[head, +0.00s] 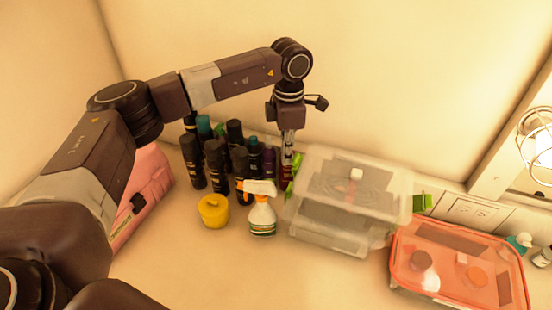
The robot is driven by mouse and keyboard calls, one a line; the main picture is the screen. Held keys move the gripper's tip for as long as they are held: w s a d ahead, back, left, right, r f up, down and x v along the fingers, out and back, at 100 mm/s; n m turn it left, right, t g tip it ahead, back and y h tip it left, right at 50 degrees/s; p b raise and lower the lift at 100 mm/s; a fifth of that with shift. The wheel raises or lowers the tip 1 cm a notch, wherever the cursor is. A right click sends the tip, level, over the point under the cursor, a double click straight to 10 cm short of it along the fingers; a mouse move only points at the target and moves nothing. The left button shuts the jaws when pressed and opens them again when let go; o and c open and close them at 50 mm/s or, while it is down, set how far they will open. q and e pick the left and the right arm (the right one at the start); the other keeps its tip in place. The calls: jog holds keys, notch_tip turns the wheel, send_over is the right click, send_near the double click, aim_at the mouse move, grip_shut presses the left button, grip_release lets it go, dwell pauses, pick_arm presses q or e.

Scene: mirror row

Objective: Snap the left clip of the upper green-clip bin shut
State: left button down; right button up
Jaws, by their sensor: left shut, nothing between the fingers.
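The upper green-clip bin (400,190) is a clear box with a translucent lid, stacked on another clear box (340,239) on the counter. Its left green clip (297,164) shows at the lid's left edge, partly beside my gripper. Its right green clip (423,202) sticks out at the right end. My left gripper (288,153) points down right beside the left clip, shut and empty. I cannot tell whether it touches the clip, or whether the clip is fully closed. My right gripper is out of view.
Several dark bottles (215,165) crowd left of the bins. A spray bottle (262,218) and yellow jar (213,212) stand in front. A pink case (148,190) is at left, an orange-rimmed container (400,284) at right. The wall is close behind.

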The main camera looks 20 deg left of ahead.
pick_arm(q)
jog(key=r+p, duration=0.1)
jog(key=r, duration=0.1)
jog(key=r+p, duration=0.1)
jog(key=r, duration=0.1)
jog(key=r+p, duration=0.1)
jog(key=r, duration=0.1)
jog(key=shift+a, duration=0.25)
dwell(0.4)
jog(key=shift+f, duration=0.15)
